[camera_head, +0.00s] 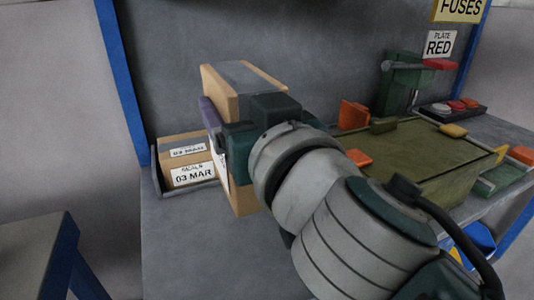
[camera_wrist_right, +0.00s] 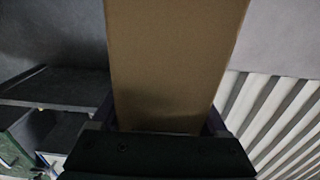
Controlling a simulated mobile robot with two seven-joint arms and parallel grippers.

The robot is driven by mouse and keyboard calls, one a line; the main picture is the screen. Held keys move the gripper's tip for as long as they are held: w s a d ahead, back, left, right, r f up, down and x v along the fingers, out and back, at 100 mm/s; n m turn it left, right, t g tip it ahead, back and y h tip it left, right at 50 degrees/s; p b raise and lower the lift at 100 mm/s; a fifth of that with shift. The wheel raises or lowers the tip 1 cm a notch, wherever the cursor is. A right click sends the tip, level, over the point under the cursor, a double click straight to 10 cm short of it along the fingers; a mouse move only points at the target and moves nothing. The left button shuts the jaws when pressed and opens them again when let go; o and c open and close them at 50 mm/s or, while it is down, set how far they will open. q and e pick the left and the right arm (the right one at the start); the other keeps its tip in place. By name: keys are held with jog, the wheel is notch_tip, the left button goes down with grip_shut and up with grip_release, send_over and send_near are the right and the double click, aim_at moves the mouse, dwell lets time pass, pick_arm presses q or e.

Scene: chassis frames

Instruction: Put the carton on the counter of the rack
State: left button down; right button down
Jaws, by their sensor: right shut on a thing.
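A tall brown carton (camera_head: 243,77) with a grey tape strip on top is upright above the grey counter (camera_head: 185,245) in the head view. My right gripper (camera_wrist_right: 163,122) is shut on this carton, with a finger on either side of it. The carton also fills the middle of the right wrist view (camera_wrist_right: 178,60). My right arm hides much of the carton in the head view, and I cannot tell whether its bottom touches the counter. The counter belongs to a rack with blue posts (camera_head: 122,80). My left gripper is not in view.
Brown boxes labelled "03 MAR" (camera_head: 192,174) sit in a grey tray at the counter's left. A green case (camera_head: 415,155) with orange parts and a green device (camera_head: 405,78) stand right. A grey table (camera_head: 35,245) is at lower left. The counter's front left is bare.

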notch_tip(320, 180, down, 11)
jog(key=b, duration=0.7)
jog(key=shift+s+r, duration=0.1)
jog(key=shift+r, duration=0.05)
notch_tip(320, 180, down, 4)
jog(key=b, duration=0.3)
jog(key=shift+f+b, duration=0.2)
jog(key=shift+b, duration=0.1)
